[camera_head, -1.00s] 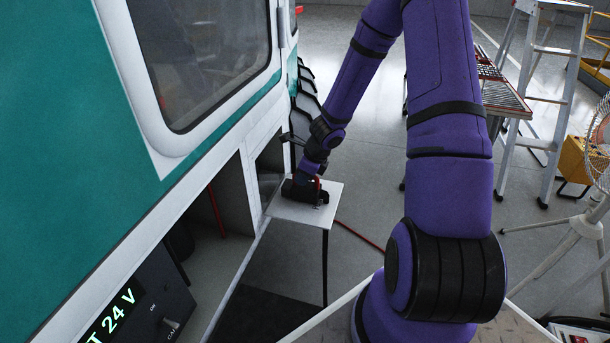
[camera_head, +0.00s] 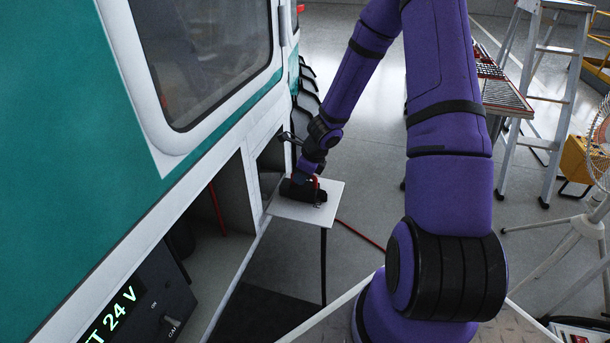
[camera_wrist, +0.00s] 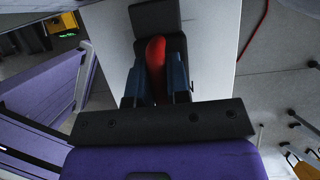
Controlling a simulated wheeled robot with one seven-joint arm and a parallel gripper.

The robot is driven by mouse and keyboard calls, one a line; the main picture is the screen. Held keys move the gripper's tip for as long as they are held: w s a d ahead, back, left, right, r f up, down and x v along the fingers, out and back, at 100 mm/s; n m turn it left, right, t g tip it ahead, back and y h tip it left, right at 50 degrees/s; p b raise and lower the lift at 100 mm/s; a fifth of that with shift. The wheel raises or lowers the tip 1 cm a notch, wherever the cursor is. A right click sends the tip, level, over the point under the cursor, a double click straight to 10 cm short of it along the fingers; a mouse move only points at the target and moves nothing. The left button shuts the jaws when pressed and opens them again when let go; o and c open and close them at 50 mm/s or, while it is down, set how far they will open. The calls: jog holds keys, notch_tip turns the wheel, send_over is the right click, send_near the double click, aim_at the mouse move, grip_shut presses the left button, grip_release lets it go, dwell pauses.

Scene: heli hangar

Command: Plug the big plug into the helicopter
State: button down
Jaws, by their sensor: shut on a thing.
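The big plug (camera_head: 305,193) is a black body with a red handle, lying on a small white table beside the helicopter. My gripper (camera_head: 312,180) is down at the plug, at the far end of my purple arm. In the wrist view, my gripper's fingers (camera_wrist: 156,82) are shut on the red handle of the plug (camera_wrist: 155,53), with part of the black body showing beyond. The helicopter (camera_head: 60,130), teal and white, fills the left side, with open bays low in its flank. I cannot make out the plug's socket.
The white table (camera_head: 290,212) stands close to the helicopter's side. A panel reading 24 V (camera_head: 135,310) sits in the near bay. A red cable (camera_head: 360,234) runs along the floor. A ladder (camera_head: 540,90), yellow case (camera_head: 582,160) and fan (camera_head: 600,150) stand at right.

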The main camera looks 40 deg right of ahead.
jog(key=shift+w+a, duration=0.35)
jog(key=shift+w, duration=0.05)
jog(key=c, duration=0.5)
grip_release()
jog(key=shift+r, duration=0.1)
jog(key=shift+v, duration=4.15)
jog(key=shift+w+a, duration=0.1)
